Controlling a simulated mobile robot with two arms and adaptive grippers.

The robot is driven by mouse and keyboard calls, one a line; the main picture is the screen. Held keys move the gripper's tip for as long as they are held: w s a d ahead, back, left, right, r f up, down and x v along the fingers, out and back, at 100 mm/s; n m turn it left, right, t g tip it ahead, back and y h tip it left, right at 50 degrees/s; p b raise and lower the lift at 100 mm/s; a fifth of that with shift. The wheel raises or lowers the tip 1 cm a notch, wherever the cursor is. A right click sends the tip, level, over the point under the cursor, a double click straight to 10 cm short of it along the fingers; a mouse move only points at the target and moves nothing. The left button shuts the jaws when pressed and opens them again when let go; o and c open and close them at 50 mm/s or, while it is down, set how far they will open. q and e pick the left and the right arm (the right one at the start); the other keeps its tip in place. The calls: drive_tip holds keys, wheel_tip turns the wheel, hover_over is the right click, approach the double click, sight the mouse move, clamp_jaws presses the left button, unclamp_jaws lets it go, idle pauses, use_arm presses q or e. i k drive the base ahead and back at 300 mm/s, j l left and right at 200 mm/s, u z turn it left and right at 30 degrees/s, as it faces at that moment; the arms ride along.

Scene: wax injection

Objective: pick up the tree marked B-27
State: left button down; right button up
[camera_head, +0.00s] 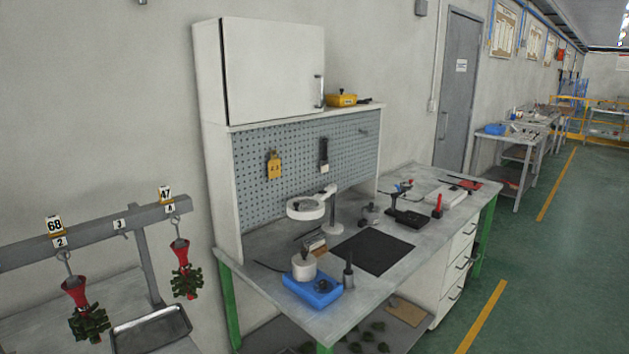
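Two trees hang from a grey rail (95,227) at the left. The farther tree (183,272) looks alike and hangs under a tag reading 47 (165,193) and a smaller tag that is hard to read. I see no tag reading B-27. Neither of my grippers is in view.
A metal tray (150,331) lies below the rail on a light surface. A workbench (405,243) with green legs stands in the middle, holding a ring lamp (306,208), a blue box (313,289) and a black mat (372,251). The green floor at right is clear.

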sight(86, 314)
drive_tip(key=u, duration=1.3)
